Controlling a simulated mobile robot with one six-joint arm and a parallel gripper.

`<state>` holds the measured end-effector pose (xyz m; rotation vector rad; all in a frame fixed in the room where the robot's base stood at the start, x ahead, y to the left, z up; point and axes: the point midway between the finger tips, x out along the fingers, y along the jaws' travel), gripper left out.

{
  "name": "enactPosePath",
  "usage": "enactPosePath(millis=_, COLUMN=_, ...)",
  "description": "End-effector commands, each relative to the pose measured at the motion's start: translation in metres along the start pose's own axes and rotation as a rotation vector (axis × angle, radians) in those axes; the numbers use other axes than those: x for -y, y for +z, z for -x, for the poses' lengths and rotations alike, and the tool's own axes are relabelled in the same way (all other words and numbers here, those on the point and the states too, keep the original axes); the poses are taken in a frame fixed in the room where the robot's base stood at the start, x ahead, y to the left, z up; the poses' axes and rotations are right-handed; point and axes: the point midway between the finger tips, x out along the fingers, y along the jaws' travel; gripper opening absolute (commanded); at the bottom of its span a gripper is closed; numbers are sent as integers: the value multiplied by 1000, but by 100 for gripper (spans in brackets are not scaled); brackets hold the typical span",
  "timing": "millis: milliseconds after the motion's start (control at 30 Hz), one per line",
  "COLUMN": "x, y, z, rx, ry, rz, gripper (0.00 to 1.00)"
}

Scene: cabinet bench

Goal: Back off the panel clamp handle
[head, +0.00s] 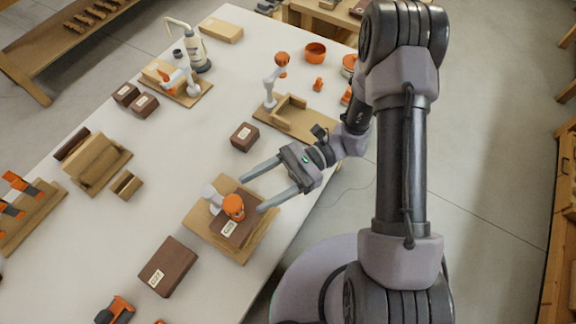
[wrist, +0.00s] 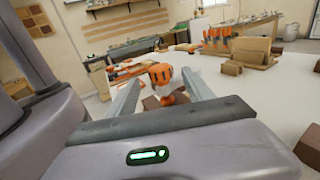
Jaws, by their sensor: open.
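A clamp with a grey body and an orange handle (head: 233,206) stands on a wooden base board (head: 213,246). A dark brown labelled block (head: 226,231) lies on the board beneath the orange part. My gripper (head: 250,193) is open and empty, its two fingers pointing left toward this clamp. The orange handle appears just past the fingertips and apart from them. In the wrist view the orange handle (wrist: 160,74) shows between the two fingers, roughly centred. The clamp's lower part is mostly hidden there by my gripper's body.
Other clamps on boards stand farther back, one at centre (head: 270,92) and one at upper left (head: 190,86). A small brown block (head: 244,137) lies above my gripper, and a larger brown block (head: 168,267) lies below the board.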

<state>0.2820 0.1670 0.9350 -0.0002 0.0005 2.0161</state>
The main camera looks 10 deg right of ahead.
Motion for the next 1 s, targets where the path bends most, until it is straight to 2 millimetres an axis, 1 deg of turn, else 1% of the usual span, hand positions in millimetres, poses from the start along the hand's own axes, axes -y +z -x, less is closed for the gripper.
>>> enactPosePath(millis=33, x=1, y=3, z=15, rx=0, ry=-6, rz=1, gripper=60)
enactPosePath(millis=100, x=1, y=3, z=35, rx=0, ry=-4, rz=1, gripper=60)
enactPosePath(millis=200, x=0, y=2, z=58, rx=-1, ry=-2, rz=1, gripper=60)
enactPosePath(millis=300, x=0, y=1, z=72, rx=0, ry=-1, rz=1, gripper=60)
enactPosePath(millis=433, x=0, y=0, z=78, rx=0, ry=1, rz=0, gripper=60)
enactPosePath(millis=833, x=0, y=1, z=78, rx=-6, ry=5, rz=4, gripper=60)
enactPosePath(millis=867, x=0, y=4, z=78, rx=-20, ry=12, rz=11, gripper=60)
enactPosePath(millis=933, x=-3, y=18, z=78, rx=-95, ry=53, rz=51, gripper=60)
enactPosePath(millis=967, x=-5, y=28, z=77, rx=-147, ry=80, rz=79, gripper=60)
enactPosePath(millis=1000, x=-10, y=42, z=77, rx=-235, ry=123, rz=124, gripper=60)
